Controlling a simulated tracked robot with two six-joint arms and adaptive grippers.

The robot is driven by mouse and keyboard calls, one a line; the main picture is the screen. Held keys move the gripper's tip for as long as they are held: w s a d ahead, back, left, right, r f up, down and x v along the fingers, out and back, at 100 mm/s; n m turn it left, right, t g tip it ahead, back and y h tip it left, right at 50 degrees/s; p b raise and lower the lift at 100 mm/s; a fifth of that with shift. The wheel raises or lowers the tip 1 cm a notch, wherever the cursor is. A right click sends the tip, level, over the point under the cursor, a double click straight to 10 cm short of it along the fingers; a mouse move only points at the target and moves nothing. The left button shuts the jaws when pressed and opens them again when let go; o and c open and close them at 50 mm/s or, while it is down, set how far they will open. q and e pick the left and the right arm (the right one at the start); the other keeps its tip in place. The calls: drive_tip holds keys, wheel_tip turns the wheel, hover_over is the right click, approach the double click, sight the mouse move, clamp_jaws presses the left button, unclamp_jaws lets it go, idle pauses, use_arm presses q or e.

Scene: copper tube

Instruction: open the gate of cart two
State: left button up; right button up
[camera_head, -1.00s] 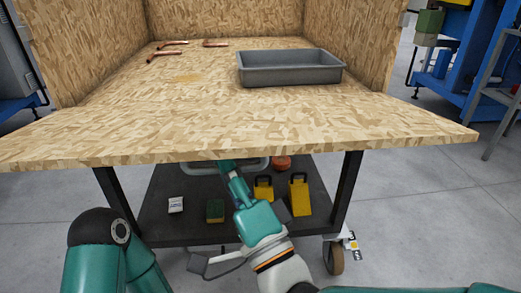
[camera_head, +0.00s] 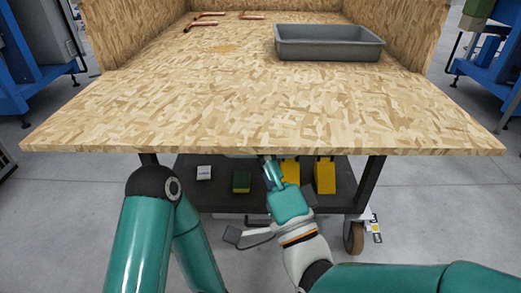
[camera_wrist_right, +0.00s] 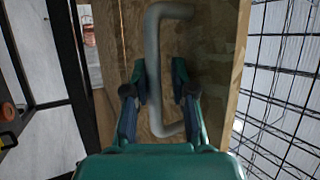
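The cart's front gate (camera_head: 260,110) is a chipboard panel. It lies folded out toward me, running on from the cart's floor and flaring past the side walls. Its grey handle (camera_wrist_right: 152,70) shows on the chipboard in the right wrist view. My right gripper (camera_wrist_right: 158,88) has its two fingers apart, one on each side of the handle's bar, with a gap visible on the right side. My left gripper is out of view; only my left arm's elbow shows.
A grey tray (camera_head: 328,42) and several copper tubes (camera_head: 200,22) lie in the cart. A dark lower shelf (camera_head: 218,198) holds a green sponge (camera_head: 241,181), a white box (camera_head: 204,173) and yellow objects (camera_head: 325,176). A caster (camera_head: 354,238) stands at the right.

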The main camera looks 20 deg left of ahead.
drive_tip(key=shift+o, duration=0.7)
drive_tip(key=shift+r, duration=0.1)
drive_tip(key=v, duration=0.7)
drive_tip(key=shift+f, duration=0.25)
drive_tip(key=shift+s+d, duration=0.1)
